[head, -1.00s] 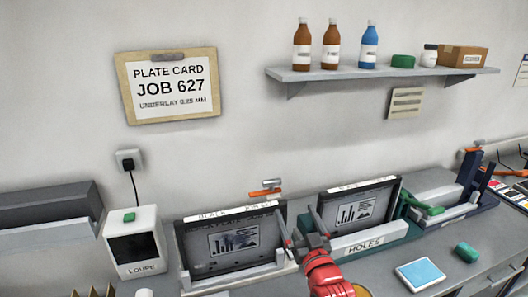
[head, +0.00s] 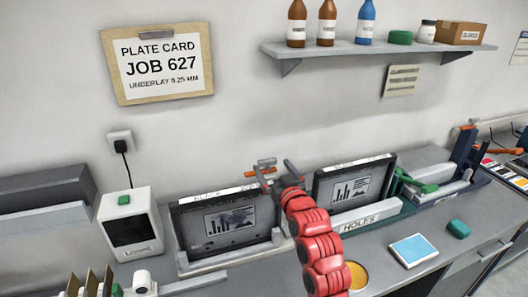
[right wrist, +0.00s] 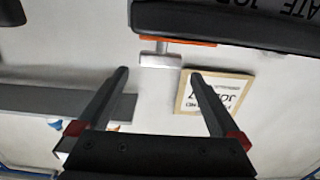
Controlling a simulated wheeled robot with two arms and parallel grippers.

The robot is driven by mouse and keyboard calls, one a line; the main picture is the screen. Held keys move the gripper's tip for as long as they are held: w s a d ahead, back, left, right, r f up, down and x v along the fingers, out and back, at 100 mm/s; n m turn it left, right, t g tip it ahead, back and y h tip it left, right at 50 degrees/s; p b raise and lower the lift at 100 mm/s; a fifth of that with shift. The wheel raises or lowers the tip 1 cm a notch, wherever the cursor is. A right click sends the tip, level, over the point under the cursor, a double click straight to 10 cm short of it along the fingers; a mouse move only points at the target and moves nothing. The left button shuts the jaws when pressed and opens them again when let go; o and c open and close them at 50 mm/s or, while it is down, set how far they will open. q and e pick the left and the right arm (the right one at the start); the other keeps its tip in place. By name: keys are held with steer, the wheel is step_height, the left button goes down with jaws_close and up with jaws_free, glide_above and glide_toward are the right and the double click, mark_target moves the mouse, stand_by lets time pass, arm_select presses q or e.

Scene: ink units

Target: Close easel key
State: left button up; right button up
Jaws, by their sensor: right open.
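The easel key, a grey T-shaped handle (head: 266,162) with an orange bar (head: 256,174), sits at the top right edge of the left easel's dark plate (head: 222,224). My right gripper (head: 277,174) is open at that top edge, its fingers reaching toward the key. In the right wrist view the grey handle (right wrist: 160,60) and orange bar (right wrist: 190,42) lie just beyond and between the two open fingertips (right wrist: 160,74). I cannot tell whether either finger touches the key. My left gripper is not in view.
A second easel with a dark plate (head: 352,190) stands to the right behind the HOLES block (head: 362,221). The loupe box (head: 128,228) is to the left. A shelf (head: 370,50) with bottles hangs above.

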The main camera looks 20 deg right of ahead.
steer(key=w+p, duration=0.2)
steer(key=w, duration=0.5)
steer(key=shift+w+a+r+p, duration=0.15)
steer(key=shift+w+p, duration=0.1)
steer(key=shift+p, duration=0.15)
steer(key=shift+w+f, duration=0.3)
steer(key=shift+w, duration=0.2)
jaws_close()
